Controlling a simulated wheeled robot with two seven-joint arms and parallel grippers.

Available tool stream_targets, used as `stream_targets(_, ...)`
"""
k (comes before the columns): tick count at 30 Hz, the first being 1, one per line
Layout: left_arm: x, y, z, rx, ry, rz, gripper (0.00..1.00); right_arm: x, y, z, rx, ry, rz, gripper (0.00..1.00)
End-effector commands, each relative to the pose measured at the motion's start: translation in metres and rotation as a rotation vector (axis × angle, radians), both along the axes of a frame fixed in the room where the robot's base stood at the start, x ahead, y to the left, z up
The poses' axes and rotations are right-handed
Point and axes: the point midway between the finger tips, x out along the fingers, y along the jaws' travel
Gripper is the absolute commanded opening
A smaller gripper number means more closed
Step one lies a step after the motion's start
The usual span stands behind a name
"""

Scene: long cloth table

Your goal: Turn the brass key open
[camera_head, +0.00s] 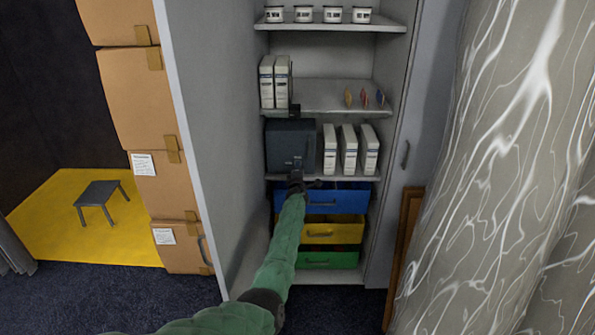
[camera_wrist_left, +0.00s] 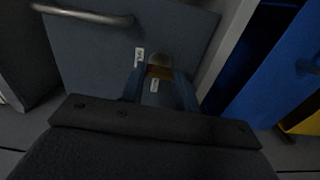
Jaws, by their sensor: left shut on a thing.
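A dark grey box (camera_head: 290,145) stands on a cabinet shelf, and its flat front (camera_wrist_left: 85,60) fills much of the left wrist view. The brass key (camera_wrist_left: 160,71) shows as a small gold-brown patch between my left fingers, close to the box front. My left gripper (camera_head: 296,180) is at the lower front of the box; in the left wrist view (camera_wrist_left: 160,88) it is shut on the key. The fingers hide most of the key, and I cannot tell how far it is turned. The key is too small to make out in the head view. My right gripper is not in view.
A metal handle (camera_wrist_left: 90,16) sticks out of the box front near the fingers. White binders (camera_head: 348,150) stand right of the box. Blue (camera_head: 340,198), yellow (camera_head: 335,230) and green (camera_head: 328,260) drawers are below. The open cabinet door (camera_head: 405,155) is on the right.

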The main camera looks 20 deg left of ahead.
Motion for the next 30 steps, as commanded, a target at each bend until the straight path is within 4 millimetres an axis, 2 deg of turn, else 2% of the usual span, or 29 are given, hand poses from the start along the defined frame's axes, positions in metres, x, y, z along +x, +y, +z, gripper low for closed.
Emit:
stream_targets(8, 0.0, -0.001, -0.001, -0.001, 0.002, -0.002, 0.08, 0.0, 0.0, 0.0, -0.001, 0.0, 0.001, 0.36)
stream_targets(9, 0.0, -0.001, -0.001, -0.001, 0.002, -0.002, 0.39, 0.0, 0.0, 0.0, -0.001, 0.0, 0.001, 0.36)
stream_targets(11, 0.0, -0.001, -0.001, -0.001, 0.002, -0.002, 0.5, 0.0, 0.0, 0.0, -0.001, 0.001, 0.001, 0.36)
stream_targets(12, 0.0, -0.001, -0.001, 0.0, 0.001, -0.001, 0.53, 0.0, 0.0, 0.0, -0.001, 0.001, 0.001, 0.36)
stream_targets(20, -0.001, -0.001, -0.001, -0.001, 0.001, -0.001, 0.53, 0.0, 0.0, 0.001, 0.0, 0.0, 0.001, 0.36)
stream_targets(25, -0.009, -0.004, 0.0, -0.003, 0.0, 0.0, 0.53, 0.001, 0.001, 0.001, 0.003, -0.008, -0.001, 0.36)
stream_targets(30, -0.031, -0.011, -0.001, -0.004, 0.0, 0.0, 0.53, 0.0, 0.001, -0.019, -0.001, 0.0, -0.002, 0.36)
